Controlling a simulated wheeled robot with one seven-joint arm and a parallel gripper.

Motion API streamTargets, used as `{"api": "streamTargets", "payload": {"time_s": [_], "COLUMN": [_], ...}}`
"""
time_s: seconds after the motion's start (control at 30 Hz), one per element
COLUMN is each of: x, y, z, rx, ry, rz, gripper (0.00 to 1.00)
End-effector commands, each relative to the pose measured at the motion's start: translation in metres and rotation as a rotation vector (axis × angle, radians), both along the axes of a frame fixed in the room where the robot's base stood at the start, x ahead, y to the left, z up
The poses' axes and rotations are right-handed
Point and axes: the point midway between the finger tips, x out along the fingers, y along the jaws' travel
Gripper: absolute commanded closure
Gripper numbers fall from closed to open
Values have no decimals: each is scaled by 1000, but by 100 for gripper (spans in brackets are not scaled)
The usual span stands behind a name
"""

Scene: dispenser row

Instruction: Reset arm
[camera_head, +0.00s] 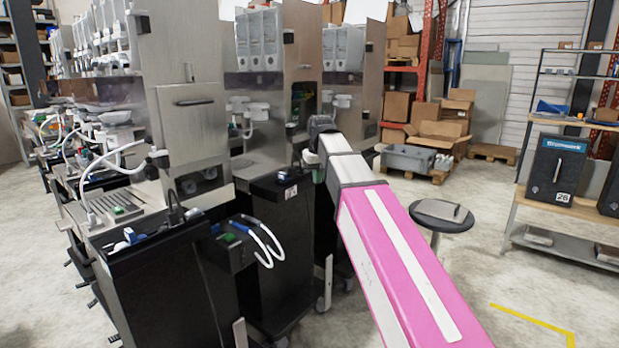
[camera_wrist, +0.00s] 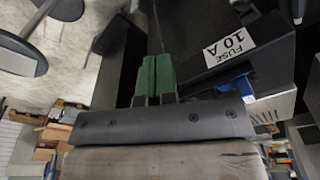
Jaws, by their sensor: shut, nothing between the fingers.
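In the wrist view my gripper (camera_wrist: 155,78) shows its two green fingers side by side, shut with nothing between them. Beyond them is a black surface with a white "FUSE 10 A" label (camera_wrist: 230,44). In the head view my pink and white arm reaches forward from the lower right to beside the black dispenser cabinet (camera_head: 290,230). My gripper's fingertips cannot be made out clearly there.
A row of steel dispensers (camera_head: 190,125) on black cabinets fills the left. A round stool (camera_head: 443,215) stands right of my arm. A grey bin (camera_head: 407,158) and cardboard boxes (camera_head: 440,130) lie behind. A wooden workbench (camera_head: 575,207) is at right. The floor between stool and bench is clear.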

Motion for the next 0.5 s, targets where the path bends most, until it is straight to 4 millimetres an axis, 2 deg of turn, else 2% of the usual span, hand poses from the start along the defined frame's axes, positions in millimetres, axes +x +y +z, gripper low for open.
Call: {"api": "streamTargets", "payload": {"time_s": [0.17, 0.5], "x": [-9, -42], "y": [-19, -69], "z": [-51, -172], "rx": [-4, -11], "ry": [16, 49], "rz": [-35, -127], "gripper": [100, 100]}}
